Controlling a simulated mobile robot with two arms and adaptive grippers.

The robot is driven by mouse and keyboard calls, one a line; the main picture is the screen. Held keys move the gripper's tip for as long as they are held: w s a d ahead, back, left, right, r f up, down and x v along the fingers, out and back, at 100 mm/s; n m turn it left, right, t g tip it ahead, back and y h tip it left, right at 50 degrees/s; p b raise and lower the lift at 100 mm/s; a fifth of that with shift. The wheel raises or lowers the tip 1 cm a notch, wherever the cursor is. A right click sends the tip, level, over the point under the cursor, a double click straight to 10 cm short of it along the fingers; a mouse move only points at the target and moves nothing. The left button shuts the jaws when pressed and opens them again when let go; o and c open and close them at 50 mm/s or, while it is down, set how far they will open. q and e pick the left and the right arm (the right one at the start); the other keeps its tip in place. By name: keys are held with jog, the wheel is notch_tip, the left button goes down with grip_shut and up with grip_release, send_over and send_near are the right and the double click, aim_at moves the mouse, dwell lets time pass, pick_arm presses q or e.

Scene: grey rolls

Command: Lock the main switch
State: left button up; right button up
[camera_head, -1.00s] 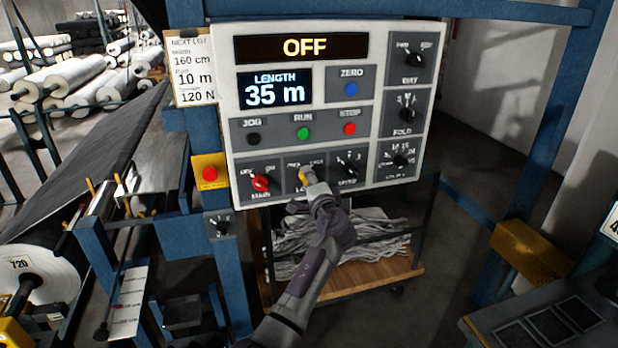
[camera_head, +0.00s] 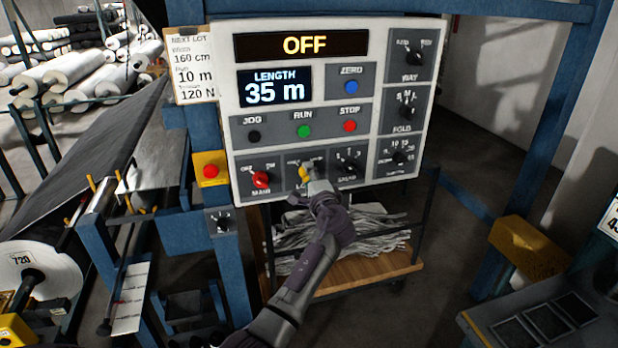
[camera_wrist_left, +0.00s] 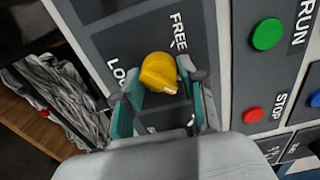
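The control panel's lower row holds the red main switch (camera_head: 261,180) at the left, beside OFF and ON labels. To its right is a yellow lock knob (camera_head: 304,174), which also shows in the left wrist view (camera_wrist_left: 160,73) near the words FREE and LOCK. My left gripper (camera_head: 312,184) is at the yellow knob. In the left wrist view my left gripper's fingers (camera_wrist_left: 163,84) stand apart on both sides of the knob. The right-hand finger is very close to it; I cannot tell whether it touches. My right gripper is not in view.
The panel display (camera_head: 301,46) reads OFF; the length screen (camera_head: 275,90) reads 35 m. Jog, green run (camera_head: 304,131), red stop (camera_head: 349,126) and blue zero (camera_head: 351,87) buttons sit above the lower row. A red button on a yellow box (camera_head: 210,171) is left of the panel.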

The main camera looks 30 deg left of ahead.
pick_arm(q)
jog(key=o, duration=0.3)
jog(key=shift+w, duration=0.1)
jog(key=shift+o, duration=0.2)
jog(key=v, duration=1.2)
jog(key=shift+f, duration=0.1)
